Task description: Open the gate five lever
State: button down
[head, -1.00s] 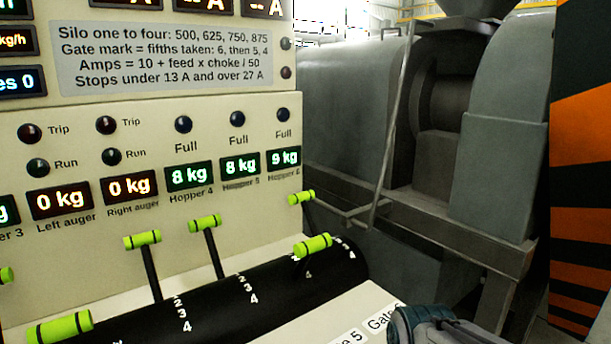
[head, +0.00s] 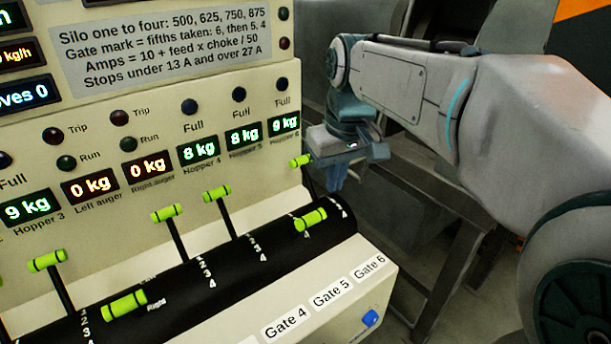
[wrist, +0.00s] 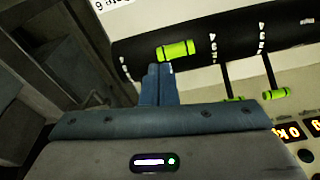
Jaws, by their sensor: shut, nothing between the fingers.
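The gate five lever has a lime-green handle (head: 310,220) low over the front of the black drum, roughly in line with the Gate 5 label (head: 331,293). The same handle (wrist: 177,50) shows in the wrist view, just beyond my fingertips. My gripper (head: 338,186) points down to the right of and behind this handle, near the drum's far end, apart from it in the head view. Its blue fingers (wrist: 158,72) are together and empty. In the wrist view the tips come close to the handle; contact cannot be told.
The gate six lever (head: 301,161) stands back beside my gripper. The gate four lever (head: 217,193) leans back to the left, with more green-handled levers beyond. The display panel (head: 240,100) rises behind the drum (head: 270,260). A blue knob (head: 370,318) is on the console front.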

jog(key=w+a+r+n, duration=0.2)
jog(key=w+a+r, duration=0.2)
jog(key=a+r, duration=0.1)
notch_tip(320, 180, down, 12)
jog(key=shift+w+f, duration=0.1)
jog(key=shift+s+d+f, duration=0.2)
jog(key=shift+s+f, duration=0.05)
jog(key=shift+f, duration=0.2)
